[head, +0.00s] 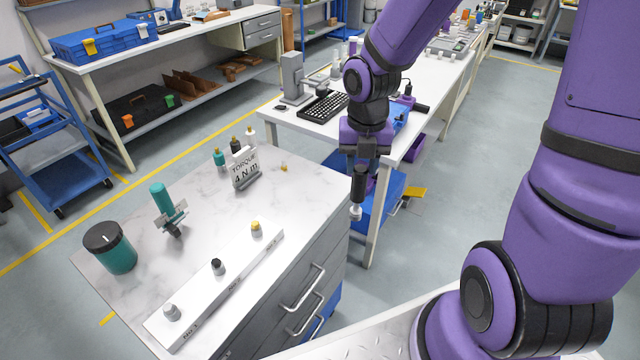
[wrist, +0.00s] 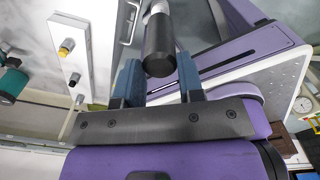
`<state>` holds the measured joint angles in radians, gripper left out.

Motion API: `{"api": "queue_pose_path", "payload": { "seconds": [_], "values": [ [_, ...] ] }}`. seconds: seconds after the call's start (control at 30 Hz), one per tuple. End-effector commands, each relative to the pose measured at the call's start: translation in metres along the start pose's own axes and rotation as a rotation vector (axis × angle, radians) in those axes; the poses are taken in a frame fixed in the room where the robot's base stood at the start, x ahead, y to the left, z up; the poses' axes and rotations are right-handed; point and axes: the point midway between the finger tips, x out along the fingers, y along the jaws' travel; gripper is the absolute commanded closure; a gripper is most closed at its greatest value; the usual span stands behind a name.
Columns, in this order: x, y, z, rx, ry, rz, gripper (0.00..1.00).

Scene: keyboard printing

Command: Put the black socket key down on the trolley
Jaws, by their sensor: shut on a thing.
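My gripper (head: 364,165) points down in the head view, off the right edge of a drawer unit with a marbled top (head: 205,225). It is shut on the black socket key (head: 359,183), whose black handle hangs down with a pale metal end below. In the wrist view the black handle (wrist: 159,50) sits between the two blue-grey fingers (wrist: 158,80). A blue wheeled trolley with shelves (head: 68,185) stands at the far left. I cannot tell whether the trolley meant is this one or the drawer unit.
On the marbled top are a white strip (head: 240,265) with grey, black and yellow-topped pieces, a teal-handled tool in a stand (head: 163,198), a teal canister (head: 110,250), small bottles and a torque sign (head: 244,168). A bench with a keyboard (head: 323,107) stands behind.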

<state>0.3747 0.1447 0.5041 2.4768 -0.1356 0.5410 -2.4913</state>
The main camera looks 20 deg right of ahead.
Motion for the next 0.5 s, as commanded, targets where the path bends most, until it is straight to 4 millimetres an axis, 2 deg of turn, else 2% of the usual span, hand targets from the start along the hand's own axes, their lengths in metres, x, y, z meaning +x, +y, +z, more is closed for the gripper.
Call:
{"api": "queue_pose_path", "payload": {
  "seconds": [0.5],
  "values": [
    [0.012, 0.077, 0.086, -0.003, 0.001, 0.001, 1.0]
  ]
}}
